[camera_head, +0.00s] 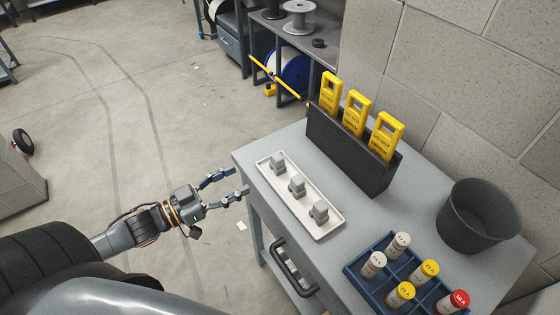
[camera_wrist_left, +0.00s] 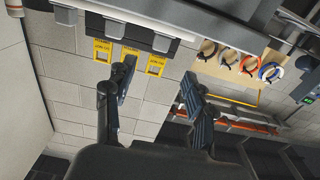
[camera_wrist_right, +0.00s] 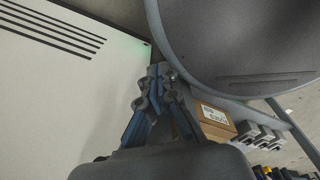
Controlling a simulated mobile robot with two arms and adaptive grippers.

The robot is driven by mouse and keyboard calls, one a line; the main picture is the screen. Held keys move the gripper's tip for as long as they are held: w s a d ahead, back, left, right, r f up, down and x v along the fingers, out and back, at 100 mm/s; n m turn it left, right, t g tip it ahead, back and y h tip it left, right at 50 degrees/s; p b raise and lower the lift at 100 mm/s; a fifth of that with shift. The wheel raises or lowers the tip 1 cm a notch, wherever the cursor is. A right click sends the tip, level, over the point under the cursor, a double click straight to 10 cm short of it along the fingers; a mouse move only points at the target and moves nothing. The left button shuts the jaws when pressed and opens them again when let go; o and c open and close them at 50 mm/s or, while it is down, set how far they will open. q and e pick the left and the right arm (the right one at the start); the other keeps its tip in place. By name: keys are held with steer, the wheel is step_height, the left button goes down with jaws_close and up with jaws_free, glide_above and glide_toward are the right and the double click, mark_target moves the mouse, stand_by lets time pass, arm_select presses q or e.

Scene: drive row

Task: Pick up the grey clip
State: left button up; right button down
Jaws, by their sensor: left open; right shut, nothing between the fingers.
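Three grey clips stand in a row in a white tray (camera_head: 330,228) on the grey table: a far one (camera_head: 278,163), a middle one (camera_head: 297,185) and a near one (camera_head: 319,210). My left gripper (camera_head: 239,181) is open and empty at the table's left edge, left of the tray and apart from the clips. In the left wrist view, grey blocks that look like the clips (camera_wrist_left: 113,28) show along the top, beyond the open fingers. My right gripper (camera_wrist_right: 158,72) is shut and empty in the right wrist view; it is out of the head view.
A dark bin (camera_head: 480,215) stands by the wall. Floor left of the table is open.

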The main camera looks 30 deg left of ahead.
mark_target(273, 161)
arm_select(q)
steer(key=x, duration=0.5)
steer(key=shift+w, duration=0.45)
steer(key=shift+w+d, duration=0.2)
steer(key=shift+w, duration=0.05)
steer(key=p+x, duration=0.1)
steer(key=x, duration=0.3)
steer(key=shift+r, duration=0.1)
steer(key=shift+w+d, duration=0.4)
steer(key=shift+w, duration=0.1)
arm_select(e)
steer(key=shift+w+a+r, duration=0.2)
steer(key=shift+w+r, duration=0.3)
steer(key=shift+r, duration=0.2)
arm_select(q)
steer(key=shift+c, duration=0.4)
jaws_close()
